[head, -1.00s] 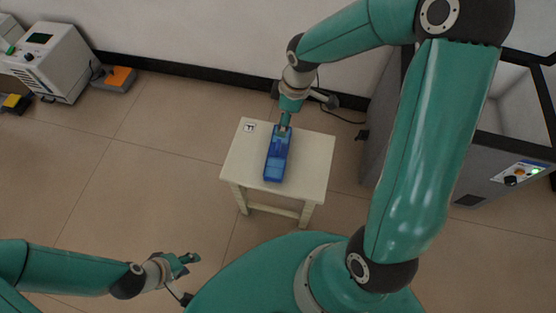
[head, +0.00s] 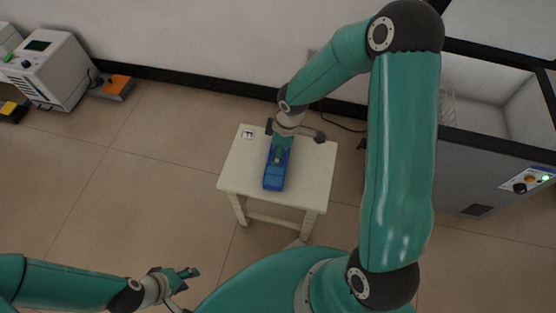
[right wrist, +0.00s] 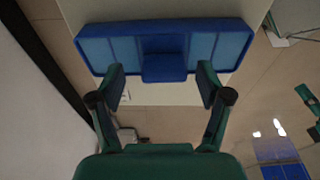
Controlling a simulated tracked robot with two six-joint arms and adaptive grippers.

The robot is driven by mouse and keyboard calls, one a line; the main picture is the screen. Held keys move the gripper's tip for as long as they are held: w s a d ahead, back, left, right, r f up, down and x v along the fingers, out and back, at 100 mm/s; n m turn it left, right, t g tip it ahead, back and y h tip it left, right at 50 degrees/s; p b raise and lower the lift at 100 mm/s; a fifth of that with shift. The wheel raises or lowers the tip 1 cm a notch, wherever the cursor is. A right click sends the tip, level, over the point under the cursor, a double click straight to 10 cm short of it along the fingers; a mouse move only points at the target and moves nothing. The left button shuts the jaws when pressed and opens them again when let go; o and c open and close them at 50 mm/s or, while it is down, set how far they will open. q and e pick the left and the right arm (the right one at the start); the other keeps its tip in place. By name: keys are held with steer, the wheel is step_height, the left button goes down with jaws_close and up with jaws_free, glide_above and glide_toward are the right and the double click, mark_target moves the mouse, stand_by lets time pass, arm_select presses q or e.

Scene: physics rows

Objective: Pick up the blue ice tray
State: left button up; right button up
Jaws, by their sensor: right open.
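The blue ice tray (head: 273,180) lies on a small cream table, its length running away from me in the head view. My right gripper (head: 281,157) is over the tray and hides part of it. In the right wrist view the tray (right wrist: 165,68) spans the upper middle, with lighter blue compartments and a darker block at its centre. My right gripper (right wrist: 162,86) is open there, its two fingertips overlapping the tray's lower edge on either side of the block. Whether they touch it I cannot tell. My left gripper (head: 188,274) is open and empty, low at the left, away from the table.
The cream table (head: 309,175) has bare top around the tray and a small black-and-white marker (head: 248,133) at its far left corner. A grey machine (head: 478,165) stands to the right. A white device (head: 52,68) stands far left. Floor left of the table is clear.

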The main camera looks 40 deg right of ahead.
mark_target(274, 177)
steer(key=f, duration=0.1)
steer(key=f+b, duration=0.1)
steer(key=f, duration=0.2)
steer(key=shift+a, duration=0.3)
steer(key=shift+r, duration=0.1)
steer(key=c, duration=1.5)
steer(key=shift+o, duration=0.2)
